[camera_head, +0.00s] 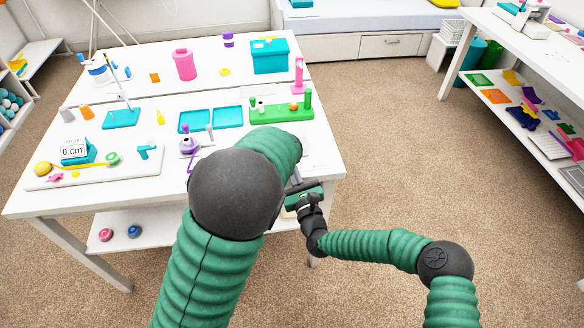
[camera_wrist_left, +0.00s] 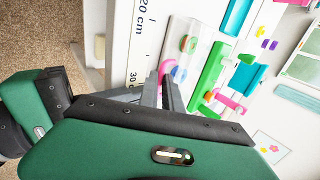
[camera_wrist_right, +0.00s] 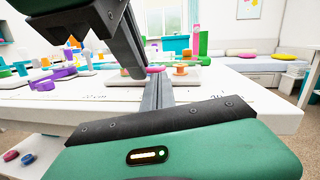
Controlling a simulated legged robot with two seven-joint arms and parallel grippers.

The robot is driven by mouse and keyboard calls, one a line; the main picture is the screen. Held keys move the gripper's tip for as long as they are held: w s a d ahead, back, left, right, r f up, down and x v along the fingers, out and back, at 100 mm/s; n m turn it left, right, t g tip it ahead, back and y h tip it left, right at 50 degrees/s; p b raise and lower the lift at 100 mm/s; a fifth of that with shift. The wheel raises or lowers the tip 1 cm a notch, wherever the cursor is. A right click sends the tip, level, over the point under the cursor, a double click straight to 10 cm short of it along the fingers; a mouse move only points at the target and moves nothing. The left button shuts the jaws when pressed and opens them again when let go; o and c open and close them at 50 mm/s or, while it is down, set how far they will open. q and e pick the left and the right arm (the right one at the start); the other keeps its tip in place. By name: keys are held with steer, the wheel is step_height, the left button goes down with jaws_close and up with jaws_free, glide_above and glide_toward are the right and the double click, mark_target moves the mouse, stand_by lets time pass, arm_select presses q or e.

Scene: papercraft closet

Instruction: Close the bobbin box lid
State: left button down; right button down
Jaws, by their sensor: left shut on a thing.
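A flat pair of teal trays (camera_head: 212,119) lies side by side in the middle of the table, and a taller teal box (camera_head: 270,56) stands at the back right.
A green rack (camera_head: 281,113) with posts stands on the right of the white table (camera_head: 330,158). A white board (camera_head: 40,183) with a tape and spools lies at the front left. A pink cylinder (camera_head: 184,64) stands at the back. Carpet is open to the right.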

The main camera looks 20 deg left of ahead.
steer(key=shift+w+a+r, duration=0.1)
steer(key=shift+w+r, duration=0.05)
steer(key=shift+r, duration=0.4)
arm_select(q)
steer(key=shift+s+f, duration=0.1)
arm_select(e)
steer(key=shift+r, duration=0.15)
arm_select(q)
steer(key=shift+d, duration=0.1)
steer(key=c, duration=1.5)
jaws_free()
